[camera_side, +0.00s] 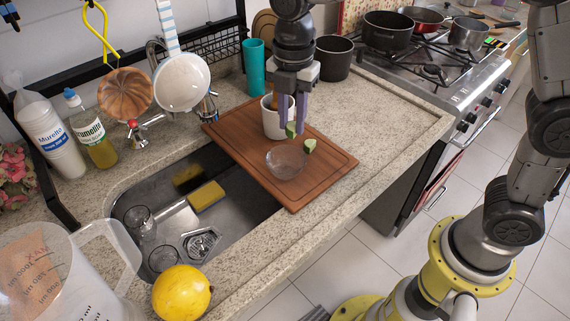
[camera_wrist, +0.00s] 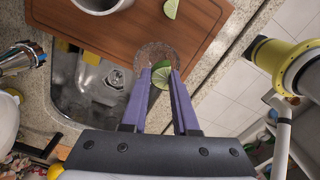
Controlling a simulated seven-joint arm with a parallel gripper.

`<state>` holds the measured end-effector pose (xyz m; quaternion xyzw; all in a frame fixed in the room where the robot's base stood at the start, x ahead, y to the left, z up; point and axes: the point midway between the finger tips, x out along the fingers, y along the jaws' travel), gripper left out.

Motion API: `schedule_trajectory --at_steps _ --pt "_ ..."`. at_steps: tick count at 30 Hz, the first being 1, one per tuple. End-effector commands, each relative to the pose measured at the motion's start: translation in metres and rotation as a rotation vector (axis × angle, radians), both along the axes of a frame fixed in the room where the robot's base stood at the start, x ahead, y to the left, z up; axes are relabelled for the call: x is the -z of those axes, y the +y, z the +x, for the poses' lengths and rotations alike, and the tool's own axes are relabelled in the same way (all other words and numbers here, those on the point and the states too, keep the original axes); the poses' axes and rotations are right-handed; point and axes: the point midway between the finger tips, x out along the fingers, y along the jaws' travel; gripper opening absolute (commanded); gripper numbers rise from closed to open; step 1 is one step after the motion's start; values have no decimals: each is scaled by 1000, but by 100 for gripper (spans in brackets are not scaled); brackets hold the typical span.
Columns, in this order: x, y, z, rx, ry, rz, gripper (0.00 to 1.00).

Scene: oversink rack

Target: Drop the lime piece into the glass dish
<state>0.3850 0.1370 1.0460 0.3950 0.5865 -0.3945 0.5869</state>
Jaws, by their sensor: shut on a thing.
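A green lime piece (camera_side: 291,130) is gripped between the purple fingertips of my gripper (camera_side: 292,128). In the wrist view, this lime piece (camera_wrist: 162,76) shows between the fingertips (camera_wrist: 160,72), in front of part of the dish. The clear glass dish (camera_side: 285,163) sits on the wooden cutting board (camera_side: 325,178). In the side view, the held lime is above the picture position of the dish, held clear of the board. The dish also shows in the wrist view (camera_wrist: 152,52), partly hidden by the fingers. A second lime piece (camera_side: 310,146) lies on the board near the dish.
A white mug (camera_side: 272,122) stands on the board close behind my fingers. The sink (camera_side: 165,220) with a yellow sponge (camera_side: 206,195) lies to the left. A teal cup (camera_side: 254,67) and dark pot (camera_side: 334,57) stand behind. The counter right of the board is clear.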

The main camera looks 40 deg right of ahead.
Motion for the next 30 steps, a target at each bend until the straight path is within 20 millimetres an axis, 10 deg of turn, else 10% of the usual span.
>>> schedule_trajectory --at_steps 13,14,19,30 --pt "10 0 0 0 1 0 0" --pt "10 0 0 0 1 0 31" --pt "10 0 0 0 1 0 62" --pt "6 0 0 0 -1 0 63"
